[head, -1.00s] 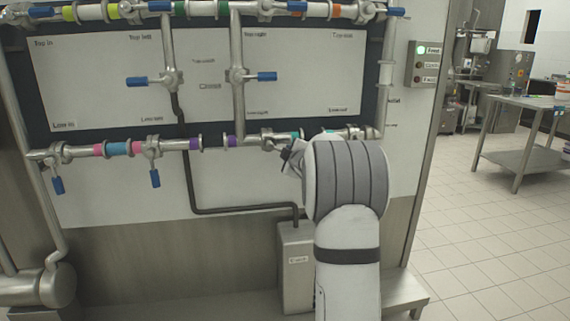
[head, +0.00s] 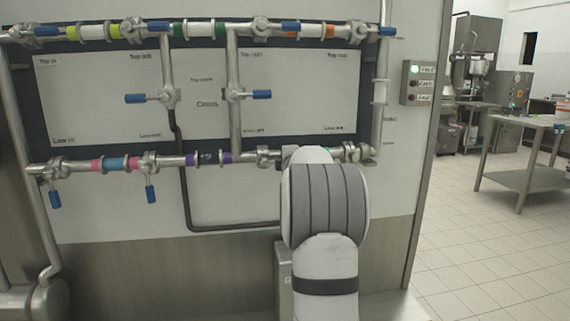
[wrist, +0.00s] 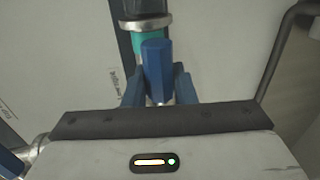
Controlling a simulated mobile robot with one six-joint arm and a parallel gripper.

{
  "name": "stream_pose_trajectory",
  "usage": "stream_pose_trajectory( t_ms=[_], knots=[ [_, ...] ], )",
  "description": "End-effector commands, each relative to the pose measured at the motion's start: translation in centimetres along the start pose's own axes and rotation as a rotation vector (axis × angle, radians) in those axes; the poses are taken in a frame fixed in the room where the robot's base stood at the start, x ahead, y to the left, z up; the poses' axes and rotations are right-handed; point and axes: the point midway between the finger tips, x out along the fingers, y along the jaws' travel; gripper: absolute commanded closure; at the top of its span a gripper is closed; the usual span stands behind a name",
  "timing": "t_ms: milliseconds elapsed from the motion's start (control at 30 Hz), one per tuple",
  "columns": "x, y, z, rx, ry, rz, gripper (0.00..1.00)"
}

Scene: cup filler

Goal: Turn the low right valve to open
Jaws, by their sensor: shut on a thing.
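The low right valve (head: 264,156) is on the lower horizontal pipe, just left of my arm in the head view. My arm hides its handle there. In the wrist view its blue handle (wrist: 156,72) stands between the two blue fingers of my gripper (wrist: 158,88), which is shut on it. The handle lies roughly in line with the pipe, which shows a teal band (wrist: 147,43) and a metal collar beyond it. My gripper is almost wholly hidden behind my arm in the head view.
Blue handles of the low in valve (head: 55,199) and low left valve (head: 151,194) hang down at the left. Two upright pipes carry sideways blue handles (head: 134,99) and (head: 261,94). A light box (head: 418,83) glows green on top. A steel table (head: 525,125) stands right; tiled floor between is clear.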

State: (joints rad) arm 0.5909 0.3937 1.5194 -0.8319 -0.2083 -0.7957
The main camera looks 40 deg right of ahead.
Motion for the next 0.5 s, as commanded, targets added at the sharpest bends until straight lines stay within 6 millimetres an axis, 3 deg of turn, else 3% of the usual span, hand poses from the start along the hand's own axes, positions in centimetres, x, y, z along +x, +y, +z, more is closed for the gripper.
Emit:
stream_pose_trajectory(
  t_ms=[267, 300, 500],
  knots=[
    [-0.06, 0.18, 0.15, -0.004, 0.0, 0.004, 1.0],
    [-0.07, 0.18, 0.17, -0.004, -0.001, 0.004, 0.73],
    [-0.06, 0.12, 0.24, -0.002, -0.002, 0.003, 0.56]
  ],
)
